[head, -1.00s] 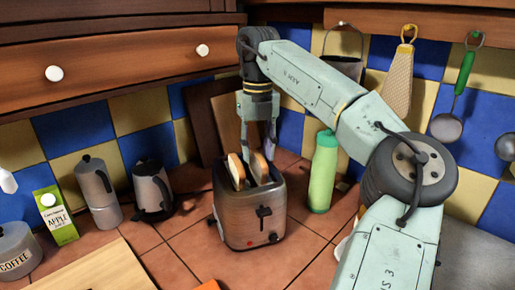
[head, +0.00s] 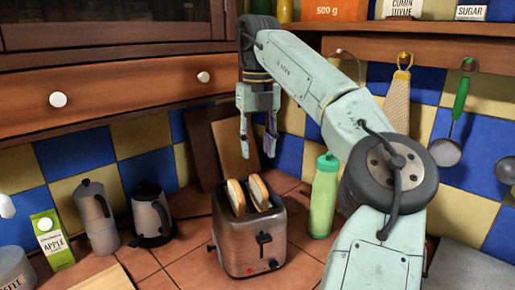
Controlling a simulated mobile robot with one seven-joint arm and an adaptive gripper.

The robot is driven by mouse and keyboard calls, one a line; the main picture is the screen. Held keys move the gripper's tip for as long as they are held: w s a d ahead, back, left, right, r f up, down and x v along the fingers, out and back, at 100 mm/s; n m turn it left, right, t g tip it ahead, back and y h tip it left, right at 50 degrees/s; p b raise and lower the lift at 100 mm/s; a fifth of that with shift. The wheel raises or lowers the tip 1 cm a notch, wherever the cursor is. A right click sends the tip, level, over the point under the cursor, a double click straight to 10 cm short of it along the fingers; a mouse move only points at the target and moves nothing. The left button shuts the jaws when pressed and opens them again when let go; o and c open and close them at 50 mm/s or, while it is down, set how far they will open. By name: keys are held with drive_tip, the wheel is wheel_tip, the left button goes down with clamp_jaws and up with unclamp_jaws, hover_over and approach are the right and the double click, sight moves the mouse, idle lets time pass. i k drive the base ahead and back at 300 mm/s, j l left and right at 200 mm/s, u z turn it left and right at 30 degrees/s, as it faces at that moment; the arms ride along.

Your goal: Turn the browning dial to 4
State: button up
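A metal toaster (head: 250,232) stands on the tiled counter with two slices of bread (head: 247,193) sticking out of its top slots. Its front faces me, with a dark lever (head: 263,241) and, low on the right, a small dark dial (head: 273,264) beside a red light. The dial's numbers are too small to read. My gripper (head: 257,153) hangs above and behind the bread, pointing down. Its fingers are apart with nothing between them, and it touches neither bread nor toaster.
A green bottle (head: 323,195) stands close to the right of the toaster. A dark kettle (head: 152,215), a moka pot (head: 97,217) and an apple juice carton (head: 52,240) stand to the left. Cutting boards (head: 228,147) lean on the wall behind. Utensils hang at right.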

sight(275, 265)
drive_tip(key=k, duration=1)
